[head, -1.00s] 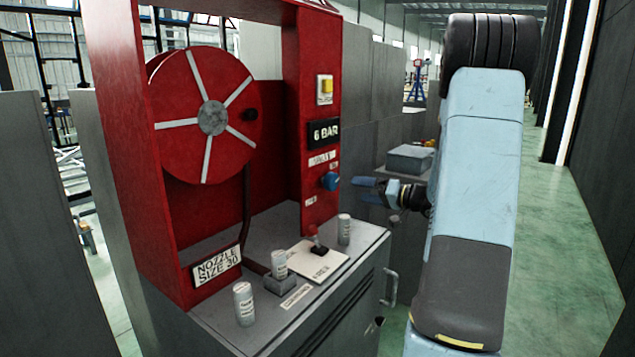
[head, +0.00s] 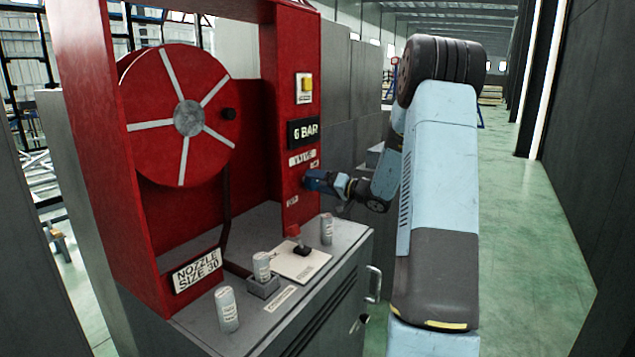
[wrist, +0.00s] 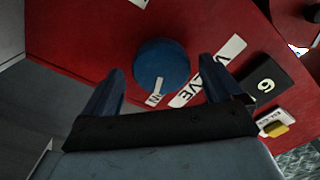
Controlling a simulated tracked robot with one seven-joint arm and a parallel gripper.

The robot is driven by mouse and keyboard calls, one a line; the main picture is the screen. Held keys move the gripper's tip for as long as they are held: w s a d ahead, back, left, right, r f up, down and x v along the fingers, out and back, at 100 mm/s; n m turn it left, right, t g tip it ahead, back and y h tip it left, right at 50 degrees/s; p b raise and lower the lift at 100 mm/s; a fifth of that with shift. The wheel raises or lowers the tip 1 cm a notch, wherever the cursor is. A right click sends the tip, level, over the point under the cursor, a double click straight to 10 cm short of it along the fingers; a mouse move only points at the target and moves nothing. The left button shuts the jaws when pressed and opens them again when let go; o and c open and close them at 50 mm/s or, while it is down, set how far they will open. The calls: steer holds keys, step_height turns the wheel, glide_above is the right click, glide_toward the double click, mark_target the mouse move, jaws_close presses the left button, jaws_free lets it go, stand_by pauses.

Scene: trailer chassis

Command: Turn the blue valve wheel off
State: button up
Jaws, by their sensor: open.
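The blue valve wheel (wrist: 160,66) is on the red panel (wrist: 85,40), straight ahead in the wrist view. My gripper (wrist: 160,85) is open, with one blue finger on each side of the wheel in that view. I cannot tell whether the fingers touch it.
The red hose reel (head: 178,150) is to the left. Below are a red-knobbed lever (head: 295,236) and several grey cans (head: 227,309) on the cabinet top. Green floor is open at right.

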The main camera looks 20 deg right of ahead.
steer(key=shift+x, duration=1.2)
